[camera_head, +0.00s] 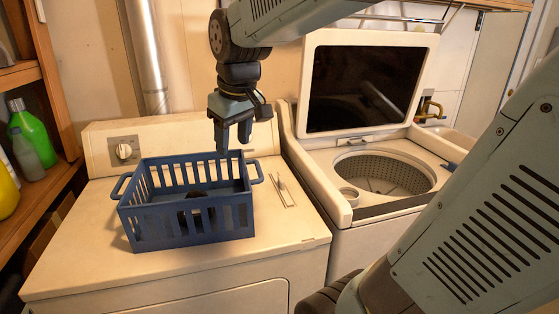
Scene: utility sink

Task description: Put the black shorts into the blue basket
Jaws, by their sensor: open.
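The blue basket (187,240) stands on the white machine at the left. It has slotted walls and a handle at each side. A small dark item (197,193) lies inside it, partly hidden by the front wall; it may be the black shorts, but I cannot make out its shape. My gripper (233,150) points down above the back right part of the basket. It is open, with nothing visible between its fingers.
A washing machine (358,230) with its lid (362,90) raised and its drum (385,175) open stands at the right. A small wire-like item (284,191) lies right of the basket. Bottles (30,140) stand on the left shelf. A metal pipe (146,55) rises behind.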

